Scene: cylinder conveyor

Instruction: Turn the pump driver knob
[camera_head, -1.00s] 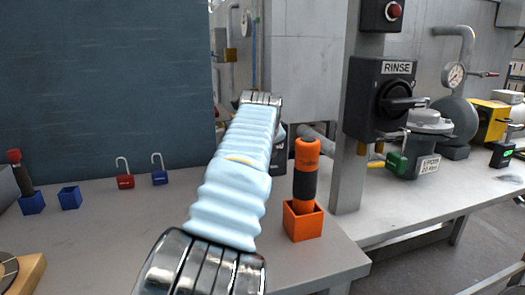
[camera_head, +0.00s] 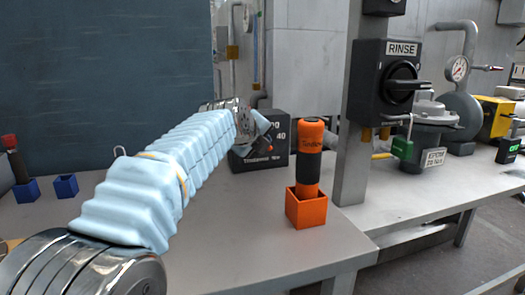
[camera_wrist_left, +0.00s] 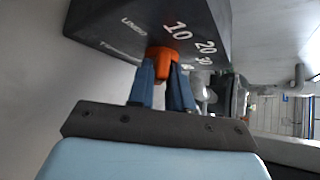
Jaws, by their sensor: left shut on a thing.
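The pump driver is a dark box (camera_head: 283,126) at the back of the bench, behind my left forearm in the head view. It also shows in the left wrist view (camera_wrist_left: 110,28), with the numbers 10, 20 and 30 printed around an orange knob (camera_wrist_left: 160,55). My left gripper (camera_wrist_left: 162,76) has its two blue-grey fingers shut on the knob, one on each side. In the head view the gripper (camera_head: 262,132) is at the front of the box, mostly end-on, and the knob is largely hidden. My right gripper is not in view.
An orange-and-black handled tool (camera_head: 311,150) stands in an orange holder (camera_head: 306,212) right of my arm. A post with a black RINSE switch (camera_head: 385,85) rises behind it. Blue holders (camera_head: 66,186) stand at left. The front bench between arm and orange holder is clear.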

